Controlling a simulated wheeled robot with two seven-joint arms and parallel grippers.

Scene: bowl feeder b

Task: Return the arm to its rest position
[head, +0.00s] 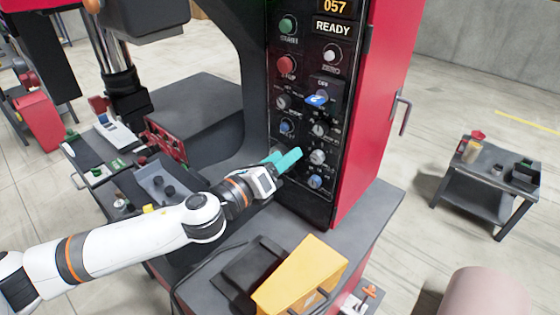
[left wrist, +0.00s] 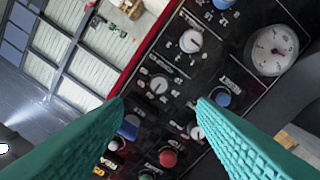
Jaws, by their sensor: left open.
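My left arm reaches in from the left in the head view. Its gripper (head: 284,160) has teal fingers and is in front of the lower part of the black control panel (head: 303,110). In the left wrist view the two teal fingers (left wrist: 161,102) stand apart with nothing between them. Panel knobs show beyond them: a pale knob (left wrist: 158,84), a blue knob (left wrist: 222,97) and a red button (left wrist: 168,158). Whether a fingertip touches the panel I cannot tell. My right gripper is not in view.
The panel sits on a red and black machine (head: 373,110) with a side handle (head: 402,112). A yellow box (head: 300,275) stands on the grey base in front. A tray (head: 160,185) lies left of the panel. A small side table (head: 490,180) stands at right, with open floor around it.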

